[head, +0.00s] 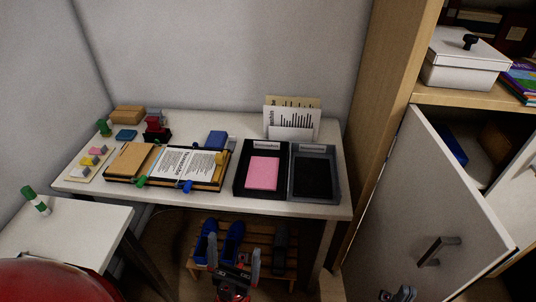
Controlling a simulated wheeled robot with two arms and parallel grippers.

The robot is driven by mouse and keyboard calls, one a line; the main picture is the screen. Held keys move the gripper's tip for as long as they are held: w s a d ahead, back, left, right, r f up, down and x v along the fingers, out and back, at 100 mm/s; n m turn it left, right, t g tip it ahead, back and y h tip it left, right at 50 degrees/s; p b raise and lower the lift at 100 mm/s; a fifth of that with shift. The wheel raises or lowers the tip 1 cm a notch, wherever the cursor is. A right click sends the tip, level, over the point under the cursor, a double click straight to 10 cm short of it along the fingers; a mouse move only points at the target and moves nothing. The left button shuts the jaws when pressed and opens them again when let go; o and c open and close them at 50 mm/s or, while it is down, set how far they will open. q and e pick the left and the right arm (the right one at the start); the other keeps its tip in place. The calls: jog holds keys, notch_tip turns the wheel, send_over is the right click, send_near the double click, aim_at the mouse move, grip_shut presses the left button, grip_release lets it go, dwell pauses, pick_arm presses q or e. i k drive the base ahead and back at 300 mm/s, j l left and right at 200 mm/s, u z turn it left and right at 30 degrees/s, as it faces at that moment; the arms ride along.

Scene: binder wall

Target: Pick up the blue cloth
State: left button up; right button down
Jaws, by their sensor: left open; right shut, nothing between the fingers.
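No blue thing can be told for certain as the blue cloth. A blue item (453,146) lies inside the cabinet at the right, partly hidden by its door. A small flat blue item (126,135) and a blue block-like item (215,140) lie on the white desk. My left gripper (235,257) is open and empty, low in front of the desk, below the blue shoes. My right gripper (402,292) is shut and empty at the bottom edge, beside the cabinet door.
The white cabinet door (425,190) stands open toward me. Blue shoes (232,236) rest on a wooden rack (268,262) under the desk (330,206). Black trays (240,188), a clipboard and stamps crowd the desk. A white box (463,70) sits on the shelf above the cabinet.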

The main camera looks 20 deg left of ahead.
aim_at(216, 138)
jog(key=i+j+u, duration=0.2)
jog(key=u, duration=0.25)
jog(key=i+j+u, duration=0.15)
jog(key=i+u, duration=0.25)
jog(key=k, duration=0.1)
